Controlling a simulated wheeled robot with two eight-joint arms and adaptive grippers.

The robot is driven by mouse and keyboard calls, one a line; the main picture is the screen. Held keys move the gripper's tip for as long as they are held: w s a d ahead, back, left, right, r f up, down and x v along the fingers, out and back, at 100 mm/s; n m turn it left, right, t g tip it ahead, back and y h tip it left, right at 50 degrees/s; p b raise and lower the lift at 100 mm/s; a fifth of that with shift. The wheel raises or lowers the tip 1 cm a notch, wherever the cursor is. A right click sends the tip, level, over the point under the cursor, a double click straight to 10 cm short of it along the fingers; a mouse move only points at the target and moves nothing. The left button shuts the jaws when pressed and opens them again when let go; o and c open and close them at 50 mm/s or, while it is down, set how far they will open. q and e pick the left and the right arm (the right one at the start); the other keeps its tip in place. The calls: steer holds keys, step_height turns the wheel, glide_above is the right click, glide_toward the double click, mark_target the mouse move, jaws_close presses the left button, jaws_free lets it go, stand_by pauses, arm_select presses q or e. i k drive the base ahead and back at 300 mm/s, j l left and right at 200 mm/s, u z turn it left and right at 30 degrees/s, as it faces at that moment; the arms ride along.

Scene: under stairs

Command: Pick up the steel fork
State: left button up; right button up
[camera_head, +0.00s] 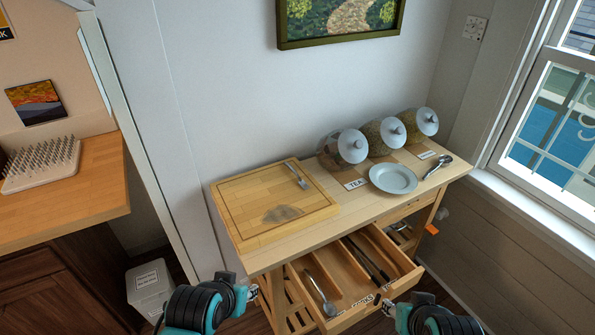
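A small steel fork (297,176) lies on the upper part of the wooden cutting board (245,230), which rests on the left of the wooden table. My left gripper (253,292) is low in the view, in front of the table and left of the open drawer, well apart from the fork. My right gripper (387,308) is at the lower right, close to the drawer's front corner. Both grippers show small and mostly end-on, so I cannot tell whether they are open or shut.
The open drawer (408,272) juts from the table and holds a ladle-like spoon (320,293) and dark long utensils (368,262). A white plate (393,178), a steel spoon (438,166) and lidded jars (351,146) stand on the right. A wooden counter (100,190) is at left.

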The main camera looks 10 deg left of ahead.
mark_target(300, 181)
steer(key=i+j+z, duration=0.2)
steer(key=j+z, duration=0.25)
steer(key=i+j+z, duration=0.1)
steer(key=j+z, duration=0.3)
steer(key=j, duration=0.2)
steer(key=j+z, duration=0.45)
steer(key=j, duration=0.15)
